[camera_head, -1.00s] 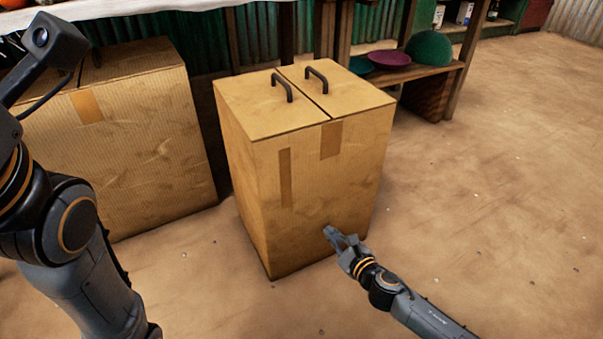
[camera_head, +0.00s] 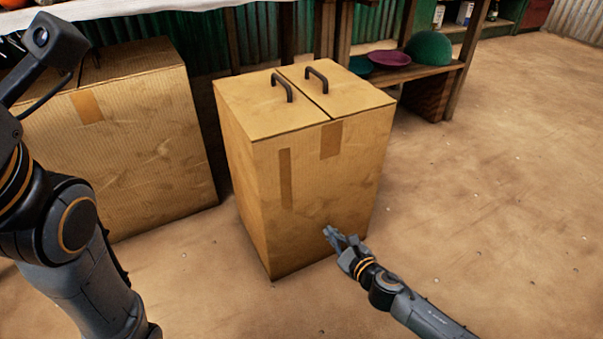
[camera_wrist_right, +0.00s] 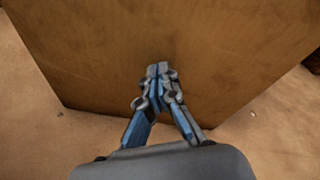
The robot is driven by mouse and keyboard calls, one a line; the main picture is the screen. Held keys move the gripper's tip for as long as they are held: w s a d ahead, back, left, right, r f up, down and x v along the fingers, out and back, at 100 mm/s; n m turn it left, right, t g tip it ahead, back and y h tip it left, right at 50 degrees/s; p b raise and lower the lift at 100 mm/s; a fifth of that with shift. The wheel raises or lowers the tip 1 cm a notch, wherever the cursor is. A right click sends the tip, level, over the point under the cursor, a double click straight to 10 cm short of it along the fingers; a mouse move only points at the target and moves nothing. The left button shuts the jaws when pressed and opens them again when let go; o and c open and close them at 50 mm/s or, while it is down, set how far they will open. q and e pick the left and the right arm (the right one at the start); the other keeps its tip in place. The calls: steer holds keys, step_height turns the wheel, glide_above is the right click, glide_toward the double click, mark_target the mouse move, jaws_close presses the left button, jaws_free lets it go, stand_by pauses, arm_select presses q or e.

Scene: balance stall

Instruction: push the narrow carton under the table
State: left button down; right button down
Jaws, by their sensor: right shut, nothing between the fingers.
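The narrow carton (camera_head: 310,190) is a tall brown box with two dark handles on its top and tape strips on its front. It stands upright on the floor in front of the table (camera_head: 180,8). My right gripper (camera_head: 329,232) is shut and empty, with its fingertips at the lower part of the carton's front face. In the right wrist view the shut fingers (camera_wrist_right: 158,70) point at the carton's face (camera_wrist_right: 180,40); whether they touch it I cannot tell. My left arm shows at the left, but its gripper is out of view.
A wider carton (camera_head: 130,150) stands left of the narrow one, with a small gap between. A low shelf (camera_head: 440,70) with a purple bowl (camera_head: 389,58) and a green dome-shaped thing (camera_head: 429,48) stands at the back right. The sandy floor at the right is clear.

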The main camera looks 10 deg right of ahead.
steer(key=shift+w, duration=0.15)
steer(key=shift+w+a+r, duration=0.1)
steer(key=shift+w+a, duration=0.1)
steer(key=shift+w, duration=0.4)
steer(key=shift+w+a, duration=0.2)
steer(key=shift+w, duration=0.35)
steer(key=w+a+b, duration=0.3)
steer(key=w+a, duration=0.1)
steer(key=w, duration=0.8)
steer(key=shift+w, duration=0.15)
steer(key=s+d+p, duration=0.1)
steer(key=s+p, duration=0.1)
steer(key=s, duration=0.4)
steer(key=shift+d, duration=0.4)
